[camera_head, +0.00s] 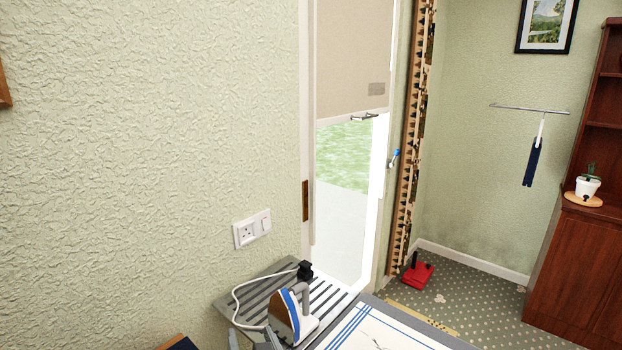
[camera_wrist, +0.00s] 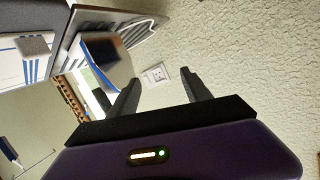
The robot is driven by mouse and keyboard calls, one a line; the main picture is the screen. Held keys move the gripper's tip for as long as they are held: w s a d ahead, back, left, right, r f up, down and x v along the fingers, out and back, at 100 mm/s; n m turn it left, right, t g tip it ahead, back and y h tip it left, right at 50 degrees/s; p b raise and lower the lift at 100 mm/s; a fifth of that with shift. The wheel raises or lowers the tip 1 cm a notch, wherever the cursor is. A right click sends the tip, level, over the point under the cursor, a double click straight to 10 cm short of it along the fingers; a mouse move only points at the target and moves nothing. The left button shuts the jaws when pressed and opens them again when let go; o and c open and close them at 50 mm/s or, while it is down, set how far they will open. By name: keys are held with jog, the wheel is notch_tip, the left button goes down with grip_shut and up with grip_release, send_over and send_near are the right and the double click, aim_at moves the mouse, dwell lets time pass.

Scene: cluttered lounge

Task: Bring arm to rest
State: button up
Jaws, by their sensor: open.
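My gripper (camera_wrist: 157,76) shows in the wrist view with its two dark fingers spread apart and nothing between them. A white wall socket (camera_wrist: 156,76) shows on the wall beyond the gap between the fingers. In the head view, grey tips at the bottom edge, beside the iron, may be my fingers, but I cannot tell for sure. The iron (camera_head: 287,315), white and blue with a grey handle, stands on a grey slatted rack (camera_head: 262,283). In the wrist view the iron (camera_wrist: 100,42) is near the left finger; I cannot tell whether they touch.
A white cover with blue stripes (camera_head: 352,332) lies right of the rack. The iron's white cord (camera_head: 240,287) loops over the rack. A textured wall (camera_head: 150,150) fills the left. A glazed door (camera_head: 345,190), a red object (camera_head: 417,276) on the carpet and a wooden cabinet (camera_head: 575,270) are farther back.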

jog(key=s+d+f+n+t, duration=0.2)
jog(key=s+d+t, duration=0.1)
jog(key=s+d, duration=1.6)
jog(key=s+d+m+h, duration=0.1)
jog(key=s+d, duration=0.3)
jog(key=s, duration=0.4)
jog(key=s+d+m+g+h, duration=0.1)
jog(key=s+d, duration=0.3)
jog(key=s, duration=0.5)
jog(key=s+d+r+m+g+h, duration=0.1)
jog(key=s+d+h, duration=0.2)
jog(key=s, duration=0.6)
jog(key=shift+s+d+m+h, duration=0.3)
jog(key=shift+d+m, duration=0.1)
jog(key=shift+d, duration=0.55)
jog(key=shift+w, duration=0.1)
